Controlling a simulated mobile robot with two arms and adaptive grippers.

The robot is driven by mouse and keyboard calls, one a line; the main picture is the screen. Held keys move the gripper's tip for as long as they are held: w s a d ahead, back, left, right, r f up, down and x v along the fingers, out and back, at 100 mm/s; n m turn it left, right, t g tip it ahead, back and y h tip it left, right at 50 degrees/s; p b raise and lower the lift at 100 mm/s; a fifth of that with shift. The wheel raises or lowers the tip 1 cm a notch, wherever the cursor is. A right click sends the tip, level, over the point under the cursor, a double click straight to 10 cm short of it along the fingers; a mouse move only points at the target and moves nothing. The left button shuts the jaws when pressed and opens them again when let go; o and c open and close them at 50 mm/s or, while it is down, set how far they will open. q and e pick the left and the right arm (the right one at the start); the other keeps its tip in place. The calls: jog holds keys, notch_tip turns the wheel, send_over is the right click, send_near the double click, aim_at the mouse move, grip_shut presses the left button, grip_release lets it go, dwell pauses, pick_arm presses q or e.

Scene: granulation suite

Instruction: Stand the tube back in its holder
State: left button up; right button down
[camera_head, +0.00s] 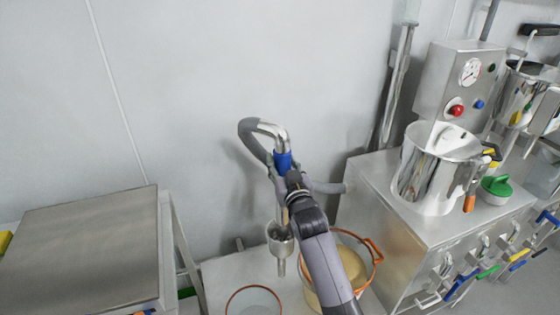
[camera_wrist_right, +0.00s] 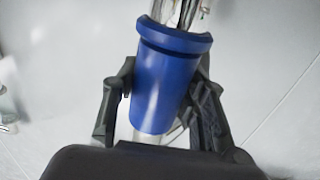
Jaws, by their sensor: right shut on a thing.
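The tube has a bright metal bend (camera_head: 268,128) at its top, a blue sleeve (camera_head: 283,160) below it and a grey hose (camera_head: 250,140) running from the bend. My right gripper (camera_head: 284,174) is shut on the blue sleeve; the right wrist view shows a finger on each side of the sleeve (camera_wrist_right: 165,90). A metal cup on a short stem (camera_head: 280,242), seemingly the holder, stands below. The tube's lower part runs down toward the cup, partly hidden by my arm. I cannot tell whether its end is inside. My left gripper is not in view.
An orange-rimmed pot with tan contents (camera_head: 352,265) stands right of the cup, partly behind my arm. Another orange-rimmed vessel (camera_head: 253,290) is in front. A steel cabinet (camera_head: 375,215) with a steel pot (camera_head: 428,180) is on the right; a bare steel table (camera_head: 80,245) is on the left.

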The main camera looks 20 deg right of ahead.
jog(key=shift+f, duration=0.15)
jog(key=c, duration=1)
grip_release()
jog(key=shift+o, duration=0.6)
jog(key=shift+s+f, duration=0.1)
jog(key=shift+f, duration=0.05)
jog(key=s, duration=1.2)
jog(key=shift+a, duration=0.35)
